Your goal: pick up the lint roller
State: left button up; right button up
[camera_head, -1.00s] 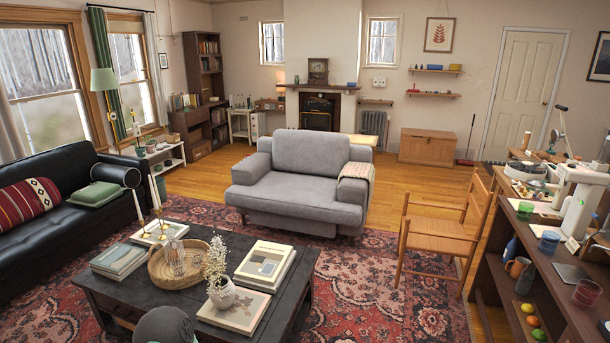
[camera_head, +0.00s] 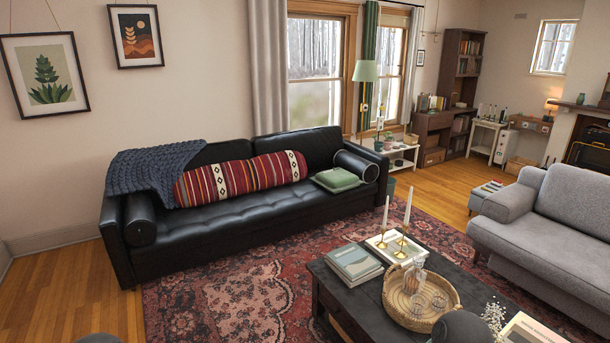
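I cannot make out a lint roller anywhere in the head view. Neither of my grippers is in view. Two dark grey rounded shapes at the bottom edge show no fingers. I see no lint roller on the visible parts of these.
The coffee table holds stacked books (camera_head: 354,262), a wicker basket (camera_head: 388,297) and candlesticks. The sofa holds a knitted throw (camera_head: 150,168), a striped bolster (camera_head: 240,178) and a green cushion (camera_head: 336,180). Bare wood floor (camera_head: 60,290) lies at left.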

aim_at(494, 182)
jog(key=i+j+u, duration=0.4)
jog(key=i, duration=0.5)
jog(key=i+u, duration=0.45)
jog(key=i, duration=0.5)
jog(key=i+z, duration=0.25)
jog(key=i, duration=0.25)
jog(key=i+z, duration=0.25)
jog(key=i, duration=0.3)
jog(key=i+j+z, duration=0.25)
jog(key=i, duration=0.25)
jog(key=i+j+z, duration=0.1)
jog(key=i+z, duration=0.15)
jog(key=i, duration=0.25)
jog(key=i+l+z, duration=0.3)
jog(key=i+z, duration=0.15)
jog(key=i+l+z, duration=0.1)
jog(key=i+z, duration=0.4)
jog(key=i+j+z, duration=0.1)
jog(key=i+z, duration=0.35)
jog(key=i+j+z, duration=0.3)
jog(key=i+z, duration=0.35)
jog(key=i, duration=2)
jog(key=i+l, duration=0.15)
jog(key=i, duration=0.5)
jog(key=i+l, duration=0.15)
jog(key=i, duration=0.55)
jog(key=i+l, duration=0.2)
jog(key=i, duration=0.45)
jog(key=i+l, duration=0.35)
